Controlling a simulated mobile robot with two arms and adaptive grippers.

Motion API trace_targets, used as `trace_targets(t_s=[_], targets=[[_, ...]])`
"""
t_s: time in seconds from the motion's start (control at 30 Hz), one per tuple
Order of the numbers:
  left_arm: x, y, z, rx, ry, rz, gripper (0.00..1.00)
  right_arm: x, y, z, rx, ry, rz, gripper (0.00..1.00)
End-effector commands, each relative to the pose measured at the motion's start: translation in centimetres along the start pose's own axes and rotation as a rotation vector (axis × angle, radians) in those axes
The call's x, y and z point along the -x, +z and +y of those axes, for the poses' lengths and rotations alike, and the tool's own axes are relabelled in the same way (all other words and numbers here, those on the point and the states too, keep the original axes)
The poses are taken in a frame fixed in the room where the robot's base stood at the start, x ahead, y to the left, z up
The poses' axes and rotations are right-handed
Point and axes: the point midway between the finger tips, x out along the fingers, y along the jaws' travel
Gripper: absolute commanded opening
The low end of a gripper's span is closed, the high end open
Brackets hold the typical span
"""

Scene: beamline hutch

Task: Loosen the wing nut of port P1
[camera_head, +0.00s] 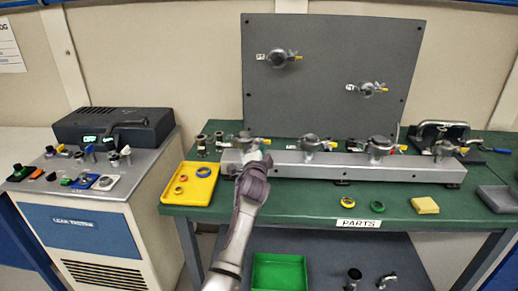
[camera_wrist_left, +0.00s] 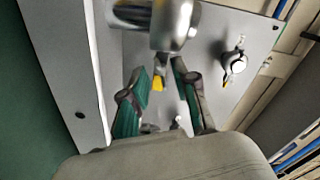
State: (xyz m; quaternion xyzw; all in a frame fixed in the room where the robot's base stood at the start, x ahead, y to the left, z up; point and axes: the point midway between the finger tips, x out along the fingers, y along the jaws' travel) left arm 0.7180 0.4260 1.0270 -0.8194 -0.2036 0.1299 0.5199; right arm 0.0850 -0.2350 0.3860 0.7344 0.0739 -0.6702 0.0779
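A metal clamp with a yellow-tipped piece, seemingly its wing nut, stands at the left end of the grey manifold bar (camera_head: 345,170). This leftmost clamp (camera_head: 244,139) is partly hidden by my left gripper (camera_head: 252,160), which is just in front of it. No P1 label is readable there. In the left wrist view the silver clamp (camera_wrist_left: 175,25) is close at the top. The yellow piece (camera_wrist_left: 158,83) shows between the two spread fingers of my left gripper (camera_wrist_left: 161,72). I cannot tell whether either finger touches it. My right gripper is not in view.
Several other clamps sit along the bar, including one near its middle (camera_head: 310,143). An upright grey panel (camera_head: 330,100) behind holds two more. A yellow tray (camera_head: 189,198) with rings stands left of my arm. A green bin (camera_head: 279,272) is below the table.

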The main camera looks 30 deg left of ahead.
Motion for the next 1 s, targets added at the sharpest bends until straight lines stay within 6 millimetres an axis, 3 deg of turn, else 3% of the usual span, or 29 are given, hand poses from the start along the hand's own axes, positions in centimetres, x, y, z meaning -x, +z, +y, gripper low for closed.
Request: trace_targets(t_s=[0.13,0.3,0.73,1.0], targets=[[0.01,0.00,-0.03,0.000,-0.001,0.000,0.28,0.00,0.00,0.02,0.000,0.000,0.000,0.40],[0.03,0.00,-0.03,0.000,-0.001,0.000,0.00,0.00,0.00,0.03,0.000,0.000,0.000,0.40],[0.04,0.02,0.03,0.022,0.000,0.000,0.00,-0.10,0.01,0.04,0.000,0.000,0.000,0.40],[0.06,-0.01,0.13,0.156,0.000,0.000,0.00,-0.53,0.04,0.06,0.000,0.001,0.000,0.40]])
